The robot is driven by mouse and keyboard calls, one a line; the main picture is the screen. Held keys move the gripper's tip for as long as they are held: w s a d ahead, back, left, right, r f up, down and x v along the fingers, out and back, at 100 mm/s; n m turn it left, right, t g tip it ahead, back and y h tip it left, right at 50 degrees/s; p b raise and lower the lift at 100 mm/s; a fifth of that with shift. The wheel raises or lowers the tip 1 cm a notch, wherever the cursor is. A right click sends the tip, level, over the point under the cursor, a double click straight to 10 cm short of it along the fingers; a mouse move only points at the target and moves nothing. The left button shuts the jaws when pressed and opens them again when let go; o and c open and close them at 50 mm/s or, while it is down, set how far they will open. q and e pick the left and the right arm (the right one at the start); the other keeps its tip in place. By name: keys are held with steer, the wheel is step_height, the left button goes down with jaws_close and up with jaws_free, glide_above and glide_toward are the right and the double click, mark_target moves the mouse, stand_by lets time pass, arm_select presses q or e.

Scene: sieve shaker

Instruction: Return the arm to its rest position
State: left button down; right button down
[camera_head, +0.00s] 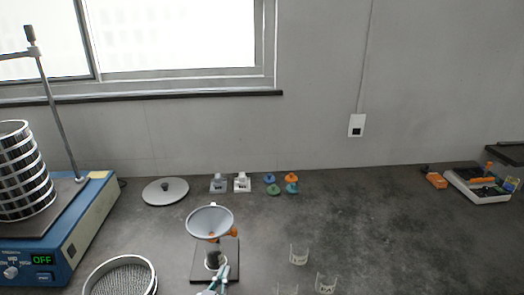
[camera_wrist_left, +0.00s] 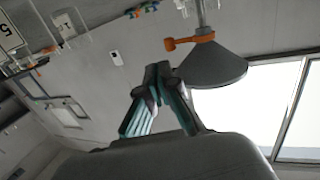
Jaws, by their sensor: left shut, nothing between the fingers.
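My left gripper (camera_head: 222,272) shows at the bottom middle of the head view, with teal fingers, just in front of the funnel stand. In the left wrist view the left gripper (camera_wrist_left: 158,72) has its fingertips together, with nothing between them. The grey funnel (camera_head: 210,221) stands above a dark base plate (camera_head: 201,272), beyond the gripper. In the left wrist view the funnel (camera_wrist_left: 214,66) and its orange clamp (camera_wrist_left: 190,42) are beyond the fingertips, apparently apart from them. My right gripper is in neither view.
The sieve shaker (camera_head: 62,240), reading OFF, carries a sieve stack (camera_head: 22,170) at the left. A loose sieve (camera_head: 120,277) lies front left, a round lid (camera_head: 165,191) behind. Clear cups (camera_head: 299,255) stand right of the funnel. The counter's right middle (camera_head: 400,235) is clear.

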arm_select(q)
steer(key=s+a+f+g+y, duration=0.1)
steer(key=s+a+f+g, duration=0.15)
steer(key=s+g, duration=0.45)
steer(key=s+a+f+g, duration=0.2)
steer(key=s+a, duration=0.1)
steer(key=s, duration=0.9)
steer(key=s+a+f+g+y, duration=0.1)
steer(key=s+a+f+g, duration=0.15)
steer(key=s+g, duration=0.45)
steer(key=s+f+t, duration=0.1)
steer(key=s+f, duration=0.1)
steer(key=f, duration=1.1)
steer(key=s+f, duration=0.2)
steer(key=f, duration=1)
steer(key=s+a+f+g, duration=0.1)
steer(key=s+a+f, duration=0.1)
steer(key=s+f, duration=1.4)
steer(key=shift+s+a+f+m, duration=0.15)
steer(key=shift+a+f+m, duration=0.2)
steer(key=shift+f+m, duration=0.1)
